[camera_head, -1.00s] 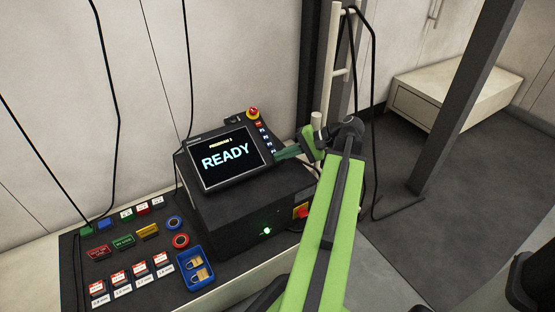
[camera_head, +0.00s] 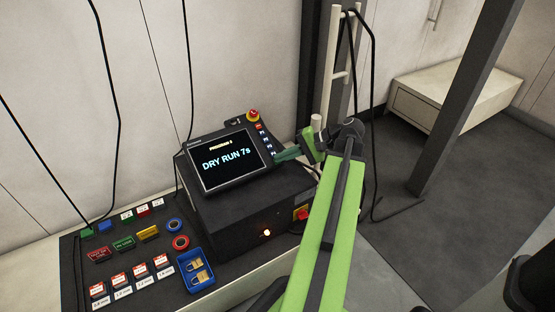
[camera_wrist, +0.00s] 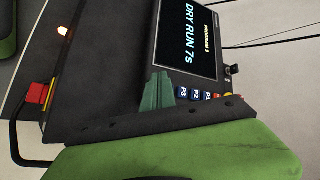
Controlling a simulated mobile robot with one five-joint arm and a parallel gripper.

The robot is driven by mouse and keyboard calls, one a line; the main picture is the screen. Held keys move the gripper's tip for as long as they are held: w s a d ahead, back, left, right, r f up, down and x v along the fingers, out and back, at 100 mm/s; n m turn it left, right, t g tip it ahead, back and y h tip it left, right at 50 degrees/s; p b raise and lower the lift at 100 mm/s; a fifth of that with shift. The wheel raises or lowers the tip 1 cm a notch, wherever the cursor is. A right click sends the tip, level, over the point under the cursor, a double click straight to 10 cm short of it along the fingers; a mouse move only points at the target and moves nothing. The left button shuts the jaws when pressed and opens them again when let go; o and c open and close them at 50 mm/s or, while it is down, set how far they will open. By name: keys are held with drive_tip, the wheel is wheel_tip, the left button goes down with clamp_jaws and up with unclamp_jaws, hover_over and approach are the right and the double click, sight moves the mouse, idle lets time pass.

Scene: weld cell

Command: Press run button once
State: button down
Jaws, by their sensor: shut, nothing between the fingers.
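The control panel's screen (camera_head: 226,160) reads "PROGRAM 3" and "DRY RUN 7s"; the program digit is small. It also shows, turned sideways, in the wrist view (camera_wrist: 188,35). A column of small buttons (camera_head: 264,141) runs down the panel's right side, with P1, P2 and P3 labels legible in the wrist view (camera_wrist: 195,94). My gripper (camera_head: 278,156) is shut and empty, its green tips at the lower end of that column. In the wrist view the fingertips (camera_wrist: 158,90) cover the spot beside P3. The run button is not clearly visible, and contact cannot be told.
A red emergency stop (camera_head: 253,114) sits at the panel's top right corner. A red and yellow switch (camera_head: 301,213) and a lit lamp (camera_head: 266,233) are on the box front. A blue tray (camera_head: 197,285) with padlocks and several tags lie on the dark bench mat at left.

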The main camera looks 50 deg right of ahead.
drive_tip(key=shift+s+r, duration=0.15)
drive_tip(key=shift+r, duration=0.15)
drive_tip(key=r+p, duration=0.1)
drive_tip(key=s+r+p, duration=0.1)
drive_tip(key=r+p, duration=0.1)
drive_tip(key=s+r+p, duration=0.1)
drive_tip(key=shift+s+a+r+p, duration=0.1)
drive_tip(key=shift+a+r+p, duration=0.2)
drive_tip(key=shift+a, duration=0.1)
idle(0.6)
